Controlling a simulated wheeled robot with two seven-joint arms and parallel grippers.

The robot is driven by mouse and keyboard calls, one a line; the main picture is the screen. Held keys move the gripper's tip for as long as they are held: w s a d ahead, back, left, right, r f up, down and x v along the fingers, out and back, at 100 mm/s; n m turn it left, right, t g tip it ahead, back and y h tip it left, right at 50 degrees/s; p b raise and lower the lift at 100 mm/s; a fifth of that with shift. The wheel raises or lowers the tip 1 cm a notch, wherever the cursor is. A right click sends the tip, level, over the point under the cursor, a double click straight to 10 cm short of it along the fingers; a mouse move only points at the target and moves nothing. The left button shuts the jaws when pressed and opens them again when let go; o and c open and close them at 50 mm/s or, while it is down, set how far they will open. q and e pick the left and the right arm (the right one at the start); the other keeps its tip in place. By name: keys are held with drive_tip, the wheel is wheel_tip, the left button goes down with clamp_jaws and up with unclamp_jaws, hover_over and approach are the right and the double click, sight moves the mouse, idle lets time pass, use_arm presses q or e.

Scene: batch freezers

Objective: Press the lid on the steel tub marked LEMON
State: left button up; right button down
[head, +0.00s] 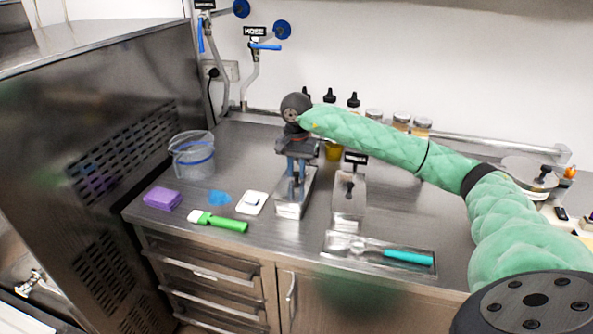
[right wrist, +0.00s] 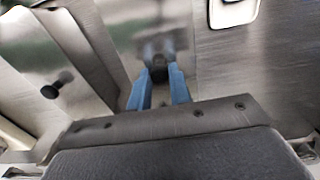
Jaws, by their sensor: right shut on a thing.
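My right gripper (head: 296,176) points down over a steel tub (head: 289,211) in the middle of the counter. Its blue fingers are shut on the dark knob of a steel lid (right wrist: 150,35), as the right wrist view shows (right wrist: 159,77). The lid is at the tub's top; I cannot tell whether it is fully seated. Any label of this tub is hidden behind the gripper. A second steel tub (head: 347,212) stands just to the right with a black-knobbed lid and a black label (head: 355,158) too small to read. My left gripper is not in view.
A clear bucket (head: 192,160), purple sponge (head: 162,198), blue piece (head: 219,198), white pad (head: 252,203) and green-handled brush (head: 222,222) lie left. A steel tray (head: 340,256) with a teal-handled tool (head: 405,257) is at the front. Bottles and jars (head: 374,115) stand behind my arm.

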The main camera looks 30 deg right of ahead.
idle(0.4)
drive_tip(key=c, duration=1.2)
unclamp_jaws()
drive_tip(key=shift+o, duration=0.4)
drive_tip(key=o, duration=0.4)
drive_tip(key=shift+r, duration=0.1)
drive_tip(key=shift+r+p, duration=0.8)
drive_tip(key=shift+r, duration=2.6)
